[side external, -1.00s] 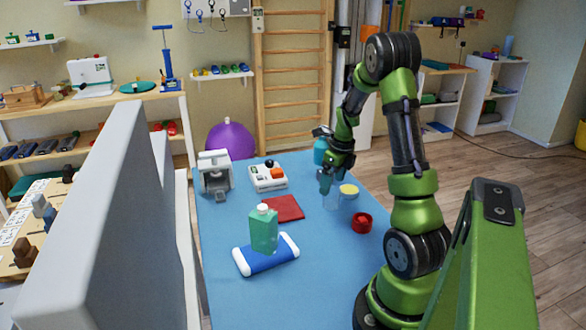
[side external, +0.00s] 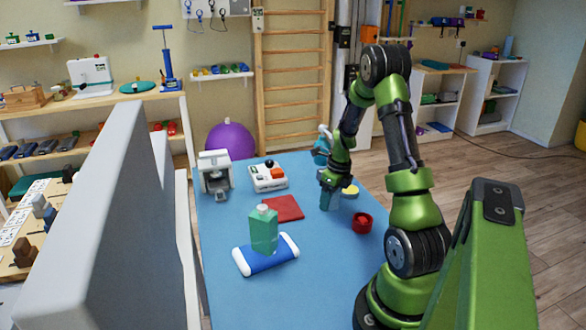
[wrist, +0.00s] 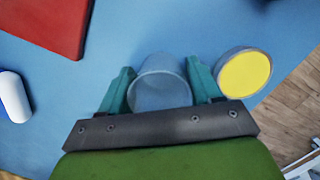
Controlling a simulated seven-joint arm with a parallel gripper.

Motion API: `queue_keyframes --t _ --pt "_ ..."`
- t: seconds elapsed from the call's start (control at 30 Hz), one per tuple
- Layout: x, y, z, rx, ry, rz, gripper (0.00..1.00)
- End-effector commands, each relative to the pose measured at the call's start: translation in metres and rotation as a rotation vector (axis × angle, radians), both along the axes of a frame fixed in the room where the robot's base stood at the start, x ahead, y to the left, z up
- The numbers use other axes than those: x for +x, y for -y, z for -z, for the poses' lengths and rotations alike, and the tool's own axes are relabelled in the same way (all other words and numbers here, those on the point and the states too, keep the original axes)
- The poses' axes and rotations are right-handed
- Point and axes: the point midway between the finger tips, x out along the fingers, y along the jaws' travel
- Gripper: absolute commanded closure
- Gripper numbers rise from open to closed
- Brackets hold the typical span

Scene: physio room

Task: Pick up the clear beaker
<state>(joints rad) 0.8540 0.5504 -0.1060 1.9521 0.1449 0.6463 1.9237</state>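The clear beaker (wrist: 160,88) stands on the blue table top (side external: 225,290), its round rim facing the wrist camera. My gripper (wrist: 160,72) is lowered around it, with one teal finger on its left and one on its right. The fingers are spread apart and the beaker is between them. Whether they touch its wall is hard to tell. In the side view my gripper (side external: 330,199) points down at the table and largely hides the beaker.
A yellow-topped round dish (wrist: 245,73) stands close to the right finger. A red round container (side external: 362,223), a red flat pad (side external: 284,208), a green bottle (side external: 264,232) on a blue-and-white cushion (side external: 240,262) and a white device (side external: 268,177) are also on the table.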

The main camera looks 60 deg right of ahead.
Motion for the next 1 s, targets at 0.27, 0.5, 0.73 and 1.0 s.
queue_keyframes --t 0.27,0.5,0.73,1.0 --pt "0.000 0.000 0.000 -0.001 0.000 0.000 0.73" --pt "0.000 0.000 -0.002 -0.001 0.000 -0.001 0.73" --pt "0.001 0.000 -0.019 -0.004 0.001 -0.003 0.73" --pt "-0.019 -0.024 -0.039 0.002 0.000 0.000 0.73"
